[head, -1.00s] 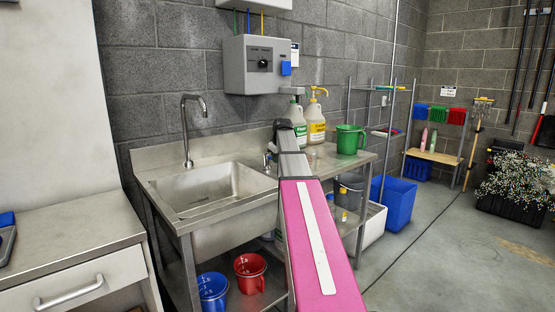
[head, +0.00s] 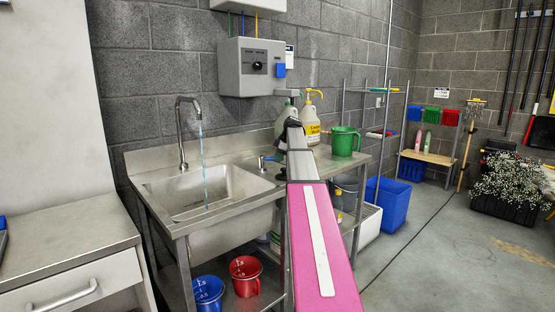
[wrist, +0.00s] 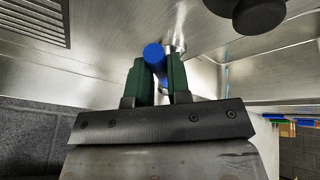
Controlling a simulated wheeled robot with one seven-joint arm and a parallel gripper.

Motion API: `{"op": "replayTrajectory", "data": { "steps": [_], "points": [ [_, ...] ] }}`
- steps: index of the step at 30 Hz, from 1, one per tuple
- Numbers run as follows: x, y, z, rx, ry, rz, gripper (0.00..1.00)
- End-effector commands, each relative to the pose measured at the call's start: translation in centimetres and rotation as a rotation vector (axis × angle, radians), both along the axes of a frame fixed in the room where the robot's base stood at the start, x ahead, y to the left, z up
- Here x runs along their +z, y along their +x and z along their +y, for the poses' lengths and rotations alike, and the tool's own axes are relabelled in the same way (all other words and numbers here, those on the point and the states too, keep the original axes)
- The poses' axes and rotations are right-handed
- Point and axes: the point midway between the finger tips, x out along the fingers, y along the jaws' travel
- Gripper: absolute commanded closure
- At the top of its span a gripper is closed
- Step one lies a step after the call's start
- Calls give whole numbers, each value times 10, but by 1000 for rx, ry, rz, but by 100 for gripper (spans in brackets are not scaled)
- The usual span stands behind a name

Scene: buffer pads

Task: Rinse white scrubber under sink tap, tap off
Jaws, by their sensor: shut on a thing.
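The tap (head: 181,130) stands at the back of the steel sink (head: 160,212). A thin blue stream of water (head: 204,170) runs from its spout into the basin. The blue tap handle (head: 263,162) sits on the deck to the right of the basin. In the wrist view, the green fingers of my gripper (wrist: 156,72) are shut around the handle, and its round blue end (wrist: 153,53) shows between the tips. In the head view my pink arm hides most of the gripper. I cannot make out a white scrubber in either view.
A red jug (head: 245,276) and a blue jug (head: 208,293) sit on the shelf below. A grey control box (head: 251,68) hangs above. The floor at the right has free room.

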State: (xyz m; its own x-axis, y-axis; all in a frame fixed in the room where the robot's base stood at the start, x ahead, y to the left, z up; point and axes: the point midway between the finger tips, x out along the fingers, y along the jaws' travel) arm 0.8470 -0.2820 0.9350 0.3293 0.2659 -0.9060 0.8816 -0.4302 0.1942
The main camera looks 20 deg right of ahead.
Motion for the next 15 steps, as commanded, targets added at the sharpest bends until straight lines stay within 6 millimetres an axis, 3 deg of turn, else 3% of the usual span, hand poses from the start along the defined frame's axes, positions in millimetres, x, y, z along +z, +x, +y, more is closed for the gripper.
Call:
{"op": "replayTrajectory", "data": {
  "steps": [15],
  "points": [
    [0,21,-9,263,-1,-2,100]
  ]
}}
